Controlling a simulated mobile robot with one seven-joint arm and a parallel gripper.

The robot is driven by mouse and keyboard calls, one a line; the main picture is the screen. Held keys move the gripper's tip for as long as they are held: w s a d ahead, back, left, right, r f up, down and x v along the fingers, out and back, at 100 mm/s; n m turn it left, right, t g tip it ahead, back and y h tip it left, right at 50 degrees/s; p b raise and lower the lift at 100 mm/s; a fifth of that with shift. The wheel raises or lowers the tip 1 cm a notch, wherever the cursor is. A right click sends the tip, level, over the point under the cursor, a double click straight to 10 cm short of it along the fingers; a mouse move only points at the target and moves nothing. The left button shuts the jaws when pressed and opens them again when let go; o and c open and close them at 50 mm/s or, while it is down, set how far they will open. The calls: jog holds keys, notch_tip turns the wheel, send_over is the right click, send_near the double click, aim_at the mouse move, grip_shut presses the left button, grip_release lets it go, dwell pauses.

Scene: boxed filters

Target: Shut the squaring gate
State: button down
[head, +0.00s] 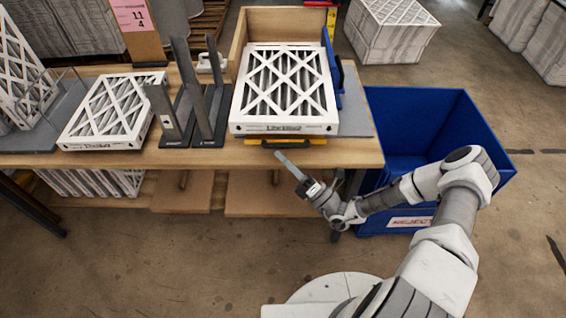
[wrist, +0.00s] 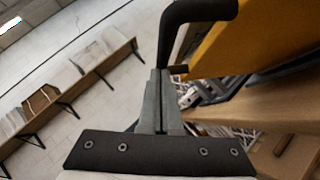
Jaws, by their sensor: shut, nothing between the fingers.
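A yellow panel with a black bar handle, which looks like the squaring gate (head: 306,141), shows as a thin strip at the table's front edge, below the white filter (head: 285,85). In the wrist view the yellow gate (wrist: 262,35) fills the upper right, and its black handle (wrist: 170,40) bends down close to my fingertips. My gripper (head: 279,154) is just in front of the table edge, below the handle. Its fingers are shut together and empty, also in the wrist view (wrist: 157,75). I cannot tell whether they touch the handle.
The filter lies in a wooden frame (head: 238,45) with a blue plate (head: 337,75) at its right. Grey upright dividers (head: 188,95) and another filter (head: 110,110) stand to the left. A blue bin (head: 420,110) is right of the table, behind my arm.

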aim_at(283, 146)
jog(key=shift+w+r+m+t+h+p, duration=0.15)
jog(key=shift+w+r+m+h+p, duration=0.4)
jog(key=shift+r+p, duration=0.3)
jog(key=shift+w+r+m+t+h+p, duration=0.15)
jog(key=shift+w+r+m+h+p, duration=0.3)
jog(key=shift+w+r+m+p, duration=0.35)
jog(key=shift+s, duration=0.25)
